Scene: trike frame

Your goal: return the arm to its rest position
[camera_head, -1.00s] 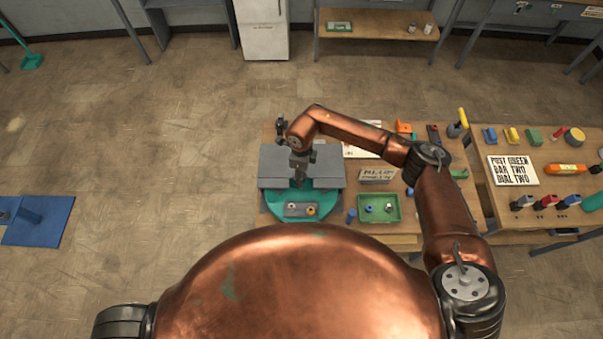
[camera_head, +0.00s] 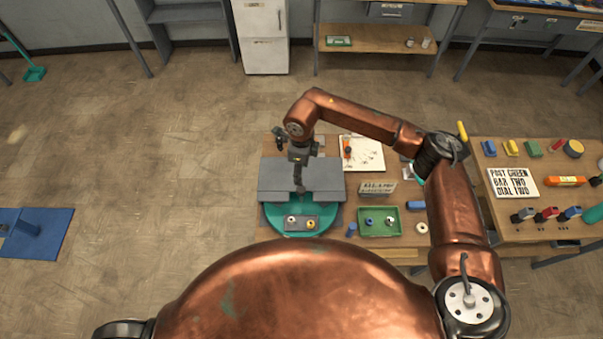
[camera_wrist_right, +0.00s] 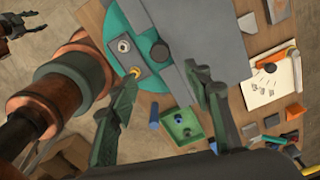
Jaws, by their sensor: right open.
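My right arm reaches in from the right in the head view. Its right gripper (camera_head: 300,188) hangs above the grey block-like fixture on the turquoise round plate (camera_head: 272,220). In the right wrist view the two dark fingers of the right gripper (camera_wrist_right: 164,74) are wide apart with nothing between them. The grey fixture (camera_head: 325,175) lies below and beyond them. At the top left of the wrist view, part of a dark gripper, seemingly my left gripper (camera_wrist_right: 22,22), shows small; its jaws are unclear. The left arm's gripper is outside the head view.
A small grey tray (camera_head: 302,223) with round parts sits on the turquoise plate. A green tray (camera_head: 380,232), a sign (camera_head: 377,187) and a white sheet (camera_head: 370,156) share the table. A right-hand table (camera_head: 520,205) holds several tools.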

